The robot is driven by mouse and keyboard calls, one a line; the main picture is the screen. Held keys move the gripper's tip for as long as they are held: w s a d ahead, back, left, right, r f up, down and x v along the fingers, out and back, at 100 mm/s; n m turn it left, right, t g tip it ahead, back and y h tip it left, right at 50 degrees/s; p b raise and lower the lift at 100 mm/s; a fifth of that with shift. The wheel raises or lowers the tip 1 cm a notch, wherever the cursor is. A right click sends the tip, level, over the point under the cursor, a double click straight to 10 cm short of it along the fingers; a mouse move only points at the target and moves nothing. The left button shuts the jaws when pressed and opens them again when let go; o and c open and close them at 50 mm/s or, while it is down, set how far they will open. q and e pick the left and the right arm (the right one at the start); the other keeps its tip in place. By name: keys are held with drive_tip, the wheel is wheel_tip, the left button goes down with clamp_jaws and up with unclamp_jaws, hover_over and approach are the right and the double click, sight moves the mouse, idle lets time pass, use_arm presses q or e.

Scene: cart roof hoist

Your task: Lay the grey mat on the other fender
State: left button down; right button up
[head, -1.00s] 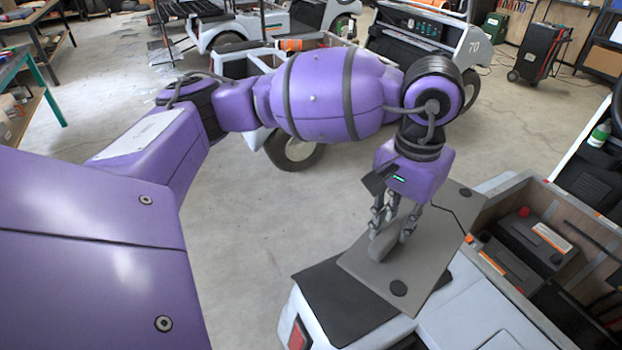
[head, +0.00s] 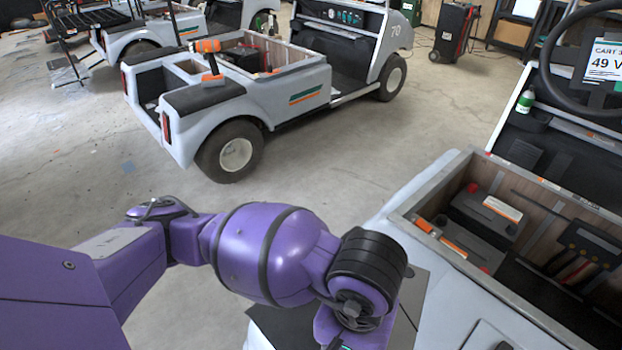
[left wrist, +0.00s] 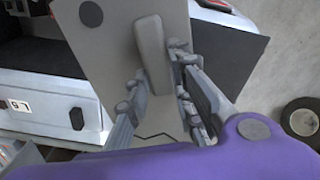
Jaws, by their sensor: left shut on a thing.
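The grey mat (left wrist: 110,62) shows in the left wrist view as a flat plate with a raised grey grip bar and a dark round spot. My left gripper (left wrist: 157,82) is shut on the bar (left wrist: 153,55). In the head view my arm hides the gripper and most of the mat; only an edge of the mat (head: 416,290) shows. A dark pad (left wrist: 228,58) on the near cart's fender lies partly behind the mat; whether they touch I cannot tell. In the head view a bit of this pad (head: 285,326) shows left of my wrist. My right gripper is out of view.
The near cart's open bed (head: 447,190) holds batteries and cables at the right. Bare floor lies between the carts.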

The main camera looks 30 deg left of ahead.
use_arm(q)
drive_tip(key=w+a+f, duration=0.8)
drive_tip(key=w+f, duration=0.1)
drive_tip(key=shift+w+a, duration=0.15)
drive_tip(key=shift+w, duration=0.05)
wheel_tip(320, 180, down, 3)
drive_tip(key=shift+w+a+f, duration=0.1)
drive_tip(key=c, duration=1.9)
unclamp_jaws()
drive_tip(key=shift+f, duration=0.1)
drive_tip(key=o, duration=0.4)
drive_tip(key=shift+c, duration=0.2)
